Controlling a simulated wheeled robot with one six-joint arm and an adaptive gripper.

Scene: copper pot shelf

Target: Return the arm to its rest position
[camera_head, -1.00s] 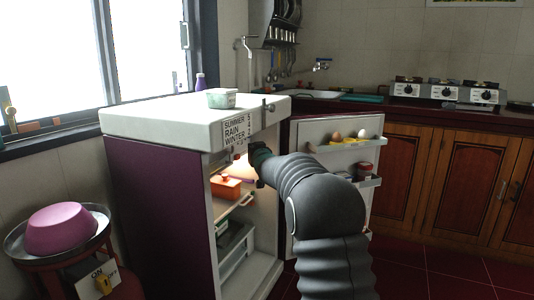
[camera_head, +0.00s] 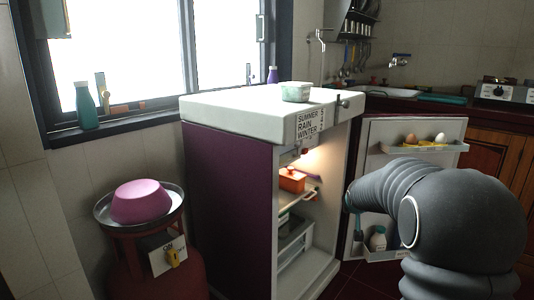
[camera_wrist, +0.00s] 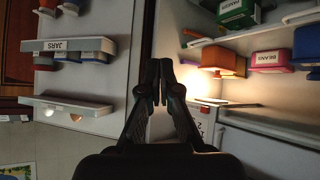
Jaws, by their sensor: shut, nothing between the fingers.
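My arm reaches in from the lower right of the head view, bent, with its far end in front of the gap between the open fridge (camera_head: 228,200) and its door (camera_head: 375,140). My gripper (camera_wrist: 160,75) shows in the wrist view with its two dark fingers together and nothing between them. In the head view its fingers are hard to make out behind the arm. The wrist view shows the fridge interior on the right and the door shelves on the left, tilted; the fingers overlap the pale strip between them.
An orange box (camera_head: 291,180) sits inside the lit fridge. Eggs (camera_head: 440,138) and a jar (camera_head: 378,238) stand on the door shelves. A white-green tub (camera_head: 296,92) is on the fridge top. A pink bowl (camera_head: 140,202) rests on a stand at left. Wooden cabinets (camera_head: 490,160) stand at right.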

